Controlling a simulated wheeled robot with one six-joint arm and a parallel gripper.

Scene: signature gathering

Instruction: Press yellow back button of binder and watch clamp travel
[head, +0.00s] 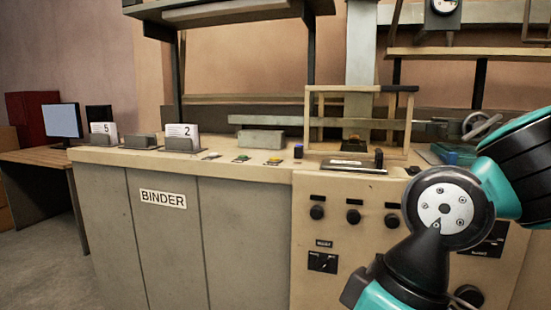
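The binder (235,230) is a long beige and grey bench with a "BINDER" label on its front. A small yellow button (274,161) sits on a plate on its top, near the front edge. A green button (241,158) sits just left of it. A grey block (262,138) lies behind the buttons, below a long horizontal metal bar; I cannot tell whether this is the clamp. My arm fills the lower right, in front of the bench. My gripper is out of view, so its opening and its distance from the yellow button are hidden.
A wooden frame (408,125) stands on the bench right of the buttons. Card holders marked 5 (102,139) and 2 (183,145) stand at left. Knobs (354,216) line the right front panel. A desk (38,156) with a monitor (62,121) is far left.

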